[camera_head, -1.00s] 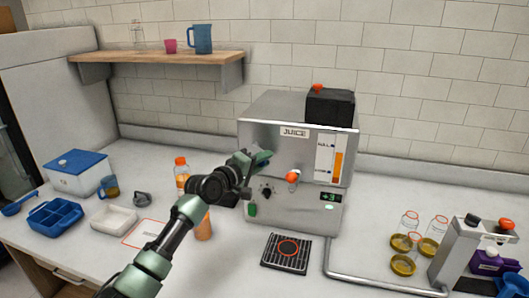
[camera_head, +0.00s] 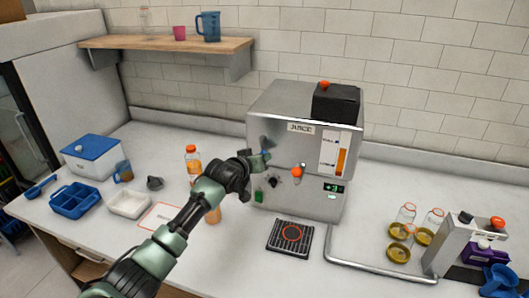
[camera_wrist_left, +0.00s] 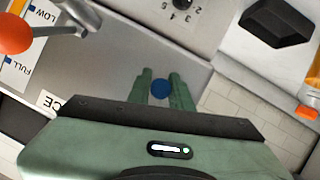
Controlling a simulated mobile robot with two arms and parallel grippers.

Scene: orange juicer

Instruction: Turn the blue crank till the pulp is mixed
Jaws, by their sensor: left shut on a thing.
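The silver juicer (camera_head: 318,155) stands on the counter, with a JUICE label and an orange level gauge (camera_head: 341,163) on its front. My left gripper (camera_head: 265,155) is at the upper left of that front. In the left wrist view its green fingers (camera_wrist_left: 162,92) are shut around the round blue crank knob (camera_wrist_left: 161,89). The rest of the crank is mostly hidden by the gripper. The pulp inside the juicer cannot be seen. My right gripper is not in view.
A black dial (camera_head: 273,181) and an orange-knobbed tap (camera_head: 297,172) are close to the gripper. An orange-capped bottle (camera_head: 193,163) stands left of the juicer, beside my arm. A drip tray (camera_head: 290,238) lies in front. Jars (camera_head: 406,213) stand at right.

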